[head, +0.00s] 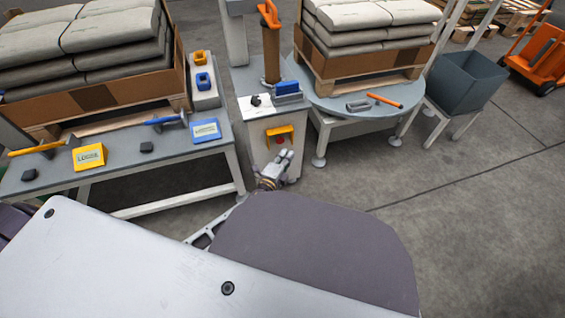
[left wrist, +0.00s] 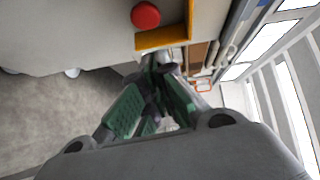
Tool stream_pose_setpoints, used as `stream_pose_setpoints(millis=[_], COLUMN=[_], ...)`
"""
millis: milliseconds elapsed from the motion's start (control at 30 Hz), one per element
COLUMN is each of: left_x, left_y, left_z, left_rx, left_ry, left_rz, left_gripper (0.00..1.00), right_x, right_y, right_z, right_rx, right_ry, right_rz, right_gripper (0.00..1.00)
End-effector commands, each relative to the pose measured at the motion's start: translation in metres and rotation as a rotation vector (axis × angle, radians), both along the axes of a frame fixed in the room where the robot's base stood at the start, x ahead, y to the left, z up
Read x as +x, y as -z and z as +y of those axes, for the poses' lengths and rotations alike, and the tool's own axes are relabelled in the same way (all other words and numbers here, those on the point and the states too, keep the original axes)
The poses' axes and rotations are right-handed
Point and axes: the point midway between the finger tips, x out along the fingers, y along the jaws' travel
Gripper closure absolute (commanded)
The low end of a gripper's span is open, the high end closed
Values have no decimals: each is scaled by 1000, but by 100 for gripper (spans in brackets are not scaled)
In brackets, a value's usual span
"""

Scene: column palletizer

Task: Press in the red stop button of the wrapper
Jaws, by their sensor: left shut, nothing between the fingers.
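The red stop button (head: 280,141) is on the front of the pale wrapper cabinet (head: 258,127), under a yellow guard (head: 280,131). In the left wrist view the round red button (left wrist: 145,14) shows whole near the top edge, with the yellow guard (left wrist: 162,39) beside it. My left gripper (head: 284,156) is shut and empty, just below the button in the head view. Its fingertips (left wrist: 163,62) also show in the left wrist view, close to the guard and apart from the button in the picture. I cannot tell whether they touch the guard. My right gripper is not in view.
A turntable (head: 325,99) with stacked sacks stands right of the cabinet. A grey table (head: 115,165) with hammers and yellow and blue blocks stands at left. A grey bin (head: 467,82) and an orange pallet jack (head: 540,55) are at right. The floor at front right is clear.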

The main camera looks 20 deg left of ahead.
Motion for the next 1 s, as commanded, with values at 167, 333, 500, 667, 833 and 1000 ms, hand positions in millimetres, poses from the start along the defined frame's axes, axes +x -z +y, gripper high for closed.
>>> stream_pose_setpoints(millis=[167, 333, 500, 667, 833, 1000], left_x=[19, 31, 36, 37, 37, 37], left_y=[3, 4, 5, 5, 5, 5], left_z=[9, 18, 23, 24, 24, 24], left_rx=[1, 1, 1, 0, 0, -1], left_ry=[-1, 0, -1, -1, -1, -1], left_rz=[-1, -1, 0, 0, 0, -1], left_gripper=[100, 100, 100, 100, 100, 100], right_x=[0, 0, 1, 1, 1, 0], right_y=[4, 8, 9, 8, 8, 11], right_z=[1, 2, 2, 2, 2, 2], right_rx=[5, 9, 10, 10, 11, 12], right_ry=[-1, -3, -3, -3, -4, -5], right_rz=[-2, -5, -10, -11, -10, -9], right_gripper=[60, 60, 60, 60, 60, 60])
